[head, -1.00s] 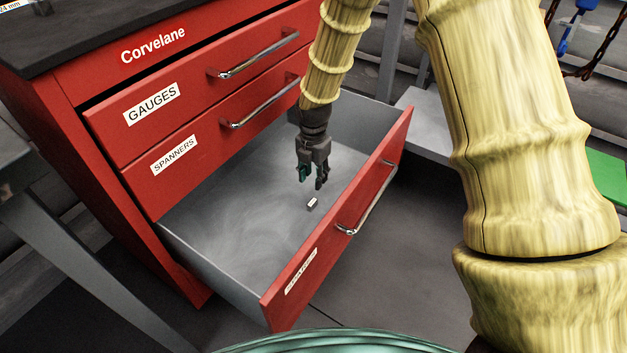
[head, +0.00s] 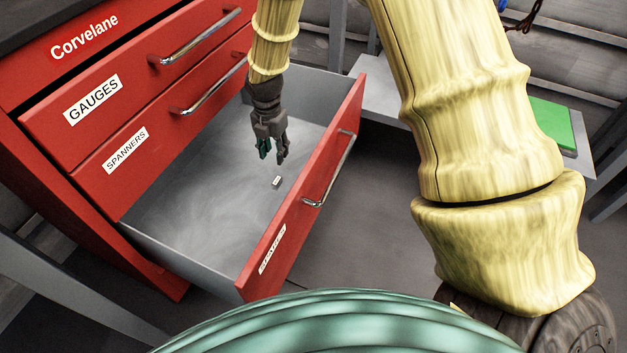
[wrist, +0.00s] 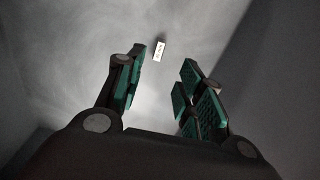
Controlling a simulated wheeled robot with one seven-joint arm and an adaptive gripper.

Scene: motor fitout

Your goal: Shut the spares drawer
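The spares drawer (head: 312,185) is the lowest drawer of the red cabinet and stands wide open. Its red front carries a chrome handle (head: 331,172) and a white label (head: 272,249) seen at a steep slant. Its grey inside holds one small block with a white label (head: 277,181); the block also shows in the wrist view (wrist: 159,50). My gripper (head: 272,157) points down over the open drawer, behind its front panel and close to the small block. Its fingers, with green pads, are apart with nothing between them in the wrist view (wrist: 155,88).
The gauges drawer (head: 130,88) and spanners drawer (head: 160,125) above look shut. A grey shelf (head: 385,95) with a green item (head: 552,125) stands behind at the right. A grey table leg (head: 75,295) slants at the lower left. The floor (head: 375,225) right of the drawer looks clear.

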